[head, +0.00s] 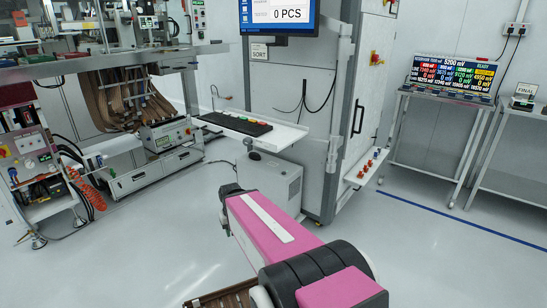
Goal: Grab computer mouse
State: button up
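I cannot pick out a computer mouse with certainty. A small dark rounded object (254,155) shows just below the front edge of the white shelf, above a grey box; it is too small to tell what it is. A black keyboard (232,123) with some coloured keys lies on the white shelf (287,137) below the monitor. My pink and black arm reaches from the bottom right up toward the middle, below the shelf. My gripper is not in view.
A monitor (276,14) hangs above the shelf on a tall grey cabinet (318,85). A grey box (270,182) stands on the floor under the shelf. Machine benches fill the left. A metal table (437,97) with a display stands right. Floor at right is clear.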

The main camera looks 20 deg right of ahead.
aim_at(255, 156)
jog(key=i+j+z, duration=0.1)
jog(key=z, duration=0.25)
jog(key=i+j+z, duration=0.1)
jog(key=z, duration=0.3)
jog(key=i+j+z, duration=0.15)
jog(key=j, duration=0.25)
jog(key=i+j+z, duration=0.2)
jog(key=j, duration=0.15)
jog(key=i+j+z, duration=0.15)
jog(key=j, duration=0.3)
jog(key=i+j+z, duration=0.2)
jog(key=j, duration=0.2)
jog(key=i+j, duration=0.1)
jog(key=j, duration=0.55)
jog(key=i+j, duration=0.15)
jog(key=j, duration=0.45)
jog(key=i+j+z, duration=0.1)
jog(key=j, duration=0.55)
jog(key=i+j, duration=0.1)
jog(key=j, duration=0.55)
jog(key=i+j, duration=0.1)
jog(key=j, duration=0.55)
